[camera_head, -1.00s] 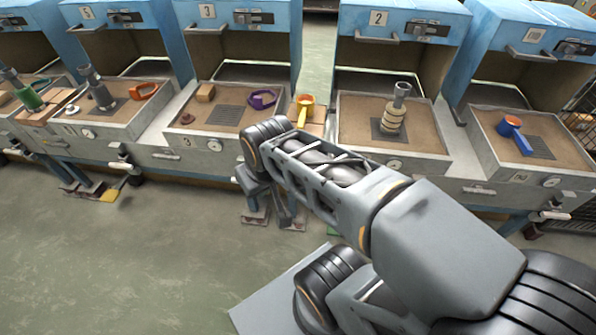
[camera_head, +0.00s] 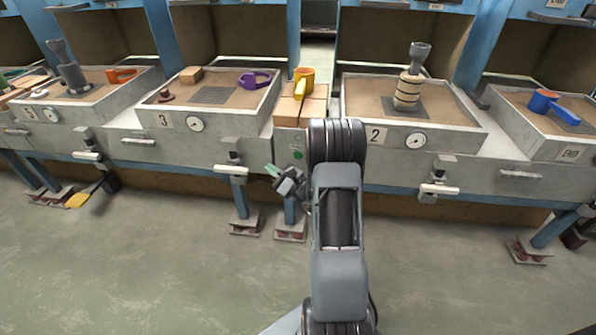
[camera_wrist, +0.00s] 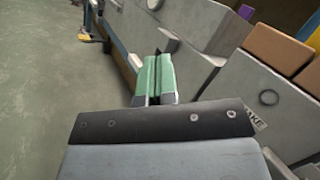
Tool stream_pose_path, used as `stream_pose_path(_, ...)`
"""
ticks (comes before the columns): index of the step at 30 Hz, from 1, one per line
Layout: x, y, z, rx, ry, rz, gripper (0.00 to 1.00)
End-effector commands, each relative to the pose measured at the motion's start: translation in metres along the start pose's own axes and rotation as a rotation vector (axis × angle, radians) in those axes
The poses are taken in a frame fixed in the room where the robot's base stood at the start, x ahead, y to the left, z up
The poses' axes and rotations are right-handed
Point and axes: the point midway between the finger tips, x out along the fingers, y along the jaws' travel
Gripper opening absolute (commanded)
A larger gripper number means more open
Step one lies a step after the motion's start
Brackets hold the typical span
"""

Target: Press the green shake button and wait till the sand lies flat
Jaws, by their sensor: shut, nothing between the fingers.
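The green shake button (camera_head: 299,155) is a small round spot on the grey front panel between the stations marked 3 and 2, in the head view. My gripper (camera_head: 272,171) is shut and empty, just left of and below the button, apart from it in the picture. In the wrist view its green fingertips (camera_wrist: 158,58) are pressed together. There a dark ring (camera_wrist: 269,97) shows on the panel beside a label (camera_wrist: 250,118) partly reading "AKE". The sand in tray 3 (camera_head: 180,90) and tray 2 (camera_head: 440,102) looks mostly level; fine unevenness is too small to tell.
Bricks (camera_head: 314,112) with a yellow ladle (camera_head: 301,88) lie above the button panel. White-handled levers (camera_head: 231,169) jut from the front. The floor before the benches is open.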

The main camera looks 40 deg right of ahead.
Motion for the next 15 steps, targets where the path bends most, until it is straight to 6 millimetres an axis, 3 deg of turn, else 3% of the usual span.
stream_pose_path(1, -0.012, -0.001, -0.027, 0.004, 0.024, -0.063, 0.00)
stream_pose_path(6, -0.037, -0.015, -0.069, 0.002, 0.082, -0.225, 0.00)
stream_pose_path(10, -0.048, -0.020, -0.085, -0.004, 0.106, -0.288, 0.00)
stream_pose_path(15, -0.053, -0.023, -0.090, -0.007, 0.117, -0.317, 0.00)
